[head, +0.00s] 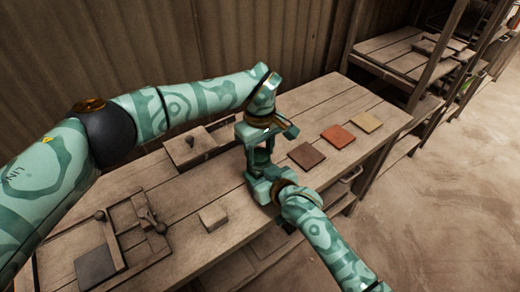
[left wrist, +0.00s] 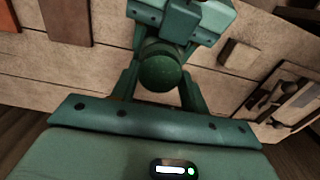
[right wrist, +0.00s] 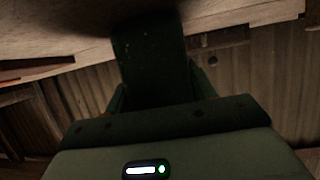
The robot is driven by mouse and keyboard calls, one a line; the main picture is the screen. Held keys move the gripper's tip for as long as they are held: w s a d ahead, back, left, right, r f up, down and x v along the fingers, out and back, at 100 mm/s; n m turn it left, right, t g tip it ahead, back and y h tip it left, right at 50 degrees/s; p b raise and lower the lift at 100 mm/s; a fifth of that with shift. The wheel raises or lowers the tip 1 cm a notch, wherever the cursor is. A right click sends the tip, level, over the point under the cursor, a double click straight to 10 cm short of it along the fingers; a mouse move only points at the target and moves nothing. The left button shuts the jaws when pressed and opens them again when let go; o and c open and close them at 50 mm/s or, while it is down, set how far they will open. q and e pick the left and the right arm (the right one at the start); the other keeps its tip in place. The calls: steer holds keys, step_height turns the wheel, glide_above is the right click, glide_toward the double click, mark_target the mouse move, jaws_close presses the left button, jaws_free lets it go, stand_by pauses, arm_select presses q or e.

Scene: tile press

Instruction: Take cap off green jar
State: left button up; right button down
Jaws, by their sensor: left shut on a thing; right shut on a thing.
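The green jar's dark green round cap (left wrist: 160,68) shows end-on between the fingers of my left gripper (left wrist: 160,80) in the left wrist view. My left gripper is shut on the cap; in the head view it points down over the bench (head: 258,143). My right gripper (head: 260,174) comes from below in the head view, close under the left one, and is shut on the jar. The jar's body is mostly hidden by the two grippers. In the right wrist view a dark green shape (right wrist: 152,70), seemingly the jar, fills the gap between the fingers; it is too dark for detail.
Brown (head: 306,155), orange (head: 338,136) and tan (head: 367,121) tiles lie right of the grippers on the wooden bench (head: 185,262). A pale block (head: 213,217), a wooden box (head: 190,148) and a levered frame (head: 125,255) are to the left. Shelves (head: 395,50) stand at right.

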arm_select(q)
steer(key=n, duration=1.5)
steer(key=shift+n, duration=0.4)
steer(key=o, duration=1.1)
steer(key=shift+s+d, duration=0.1)
steer(key=shift+s+d, duration=0.1)
steer(key=shift+s, duration=0.05)
